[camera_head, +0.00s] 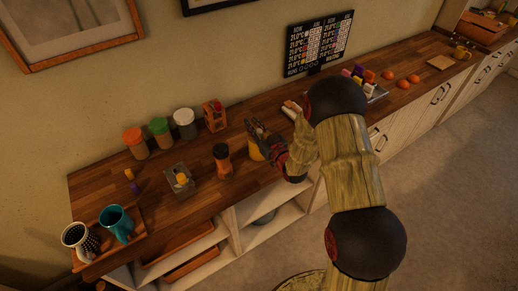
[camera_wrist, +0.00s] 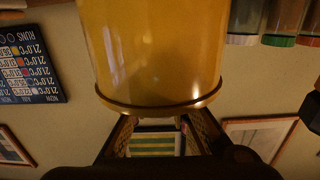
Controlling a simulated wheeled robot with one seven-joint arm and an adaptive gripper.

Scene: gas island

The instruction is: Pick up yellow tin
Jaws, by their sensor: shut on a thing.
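The yellow tin (camera_head: 256,151) shows in the head view near the front edge of the wooden counter, partly hidden by my gripper. In the wrist view the tin (camera_wrist: 150,55) is large and close, filling the upper middle, with a dark rim at the end nearer the fingers. My gripper (camera_head: 259,131) is at the tin, with its fingers shut on it. In the wrist view the fingers of my gripper (camera_wrist: 158,124) show on both sides below the rim. Whether the tin is clear of the counter I cannot tell.
A dark-lidded jar (camera_head: 222,159) stands just left of the tin. An orange box (camera_head: 214,115) and several lidded jars (camera_head: 161,133) stand behind. A small grey tray (camera_head: 180,178) and a teal mug (camera_head: 116,222) are farther left. A board (camera_head: 318,44) hangs on the wall.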

